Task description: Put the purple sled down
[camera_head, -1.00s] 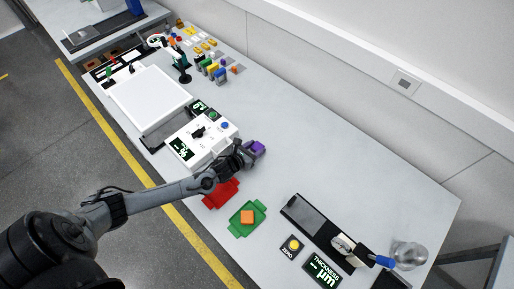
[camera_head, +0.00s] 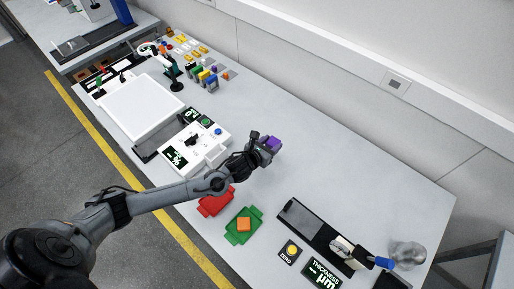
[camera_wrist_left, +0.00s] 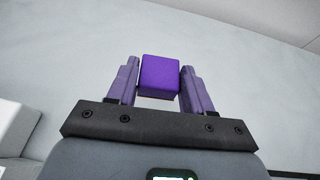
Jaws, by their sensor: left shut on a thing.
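The purple sled (camera_head: 271,143) is a small purple block at the tip of my left gripper (camera_head: 264,146) in the head view, above the middle of the bench. In the left wrist view the purple sled (camera_wrist_left: 160,75) sits between the two fingers of my left gripper (camera_wrist_left: 160,84), which is shut on it. I cannot tell the exact height of the sled above the bench. My right gripper is not in view.
A white instrument (camera_head: 197,145) stands left of the gripper. A red tray (camera_head: 215,202) and a green tray (camera_head: 241,233) with an orange block (camera_head: 243,224) lie in front. A thickness gauge (camera_head: 318,228) is at lower right. The bench (camera_head: 340,160) right of the sled is clear.

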